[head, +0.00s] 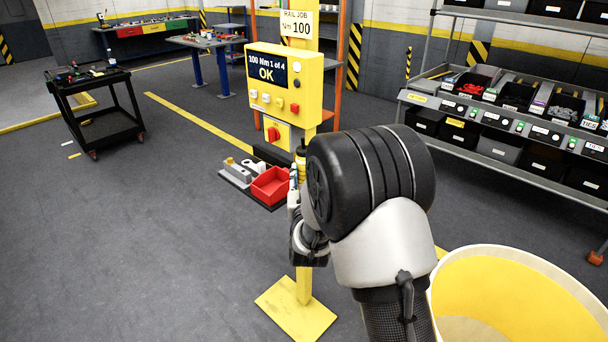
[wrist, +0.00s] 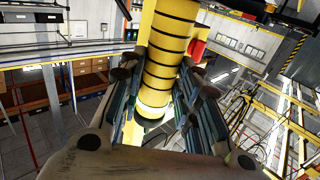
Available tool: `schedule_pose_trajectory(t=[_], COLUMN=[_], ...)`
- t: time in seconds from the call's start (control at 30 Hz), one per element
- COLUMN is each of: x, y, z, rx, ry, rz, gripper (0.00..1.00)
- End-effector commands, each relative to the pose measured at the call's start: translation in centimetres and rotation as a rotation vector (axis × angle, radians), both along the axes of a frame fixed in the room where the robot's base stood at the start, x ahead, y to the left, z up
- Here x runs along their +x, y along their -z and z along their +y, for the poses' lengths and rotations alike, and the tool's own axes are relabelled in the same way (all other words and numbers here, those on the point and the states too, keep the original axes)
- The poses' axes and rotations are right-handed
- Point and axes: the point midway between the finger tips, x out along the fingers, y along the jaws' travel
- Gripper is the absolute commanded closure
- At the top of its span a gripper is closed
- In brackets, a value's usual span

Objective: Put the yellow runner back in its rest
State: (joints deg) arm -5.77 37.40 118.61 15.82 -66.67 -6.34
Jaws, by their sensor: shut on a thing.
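The yellow runner is a yellow cylinder (wrist: 166,70) with black bands in the wrist view. It stands nearly upright between the fingers. In the head view only a slim yellow and black part of the runner (head: 301,165) shows beside my black arm joint. My gripper (wrist: 155,110) is shut on the runner; in the head view my gripper (head: 294,190) is mostly hidden by my arm. A grey holder (head: 236,172), perhaps the rest, sits on a low dark base left of a red bin. I cannot tell whether the runner's lower end touches anything.
A yellow control box (head: 284,85) reading "100 Nm 1 of 4 OK" stands on a yellow post behind the gripper. The red bin (head: 271,186) is close by. A large yellow-lined tub (head: 500,300) is at lower right. Parts shelves (head: 500,125) stand right.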

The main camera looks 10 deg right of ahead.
Motion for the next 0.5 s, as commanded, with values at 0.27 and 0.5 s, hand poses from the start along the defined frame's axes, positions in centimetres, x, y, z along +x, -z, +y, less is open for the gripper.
schedule_pose_trajectory(t=[0.27,0.5], x=[0.1,0.1], y=[0.3,0.8], z=[0.0,0.0], rx=[0.000,0.000], ry=[0.000,0.000], rz=[-0.008,-0.008], gripper=[1.00,1.00])
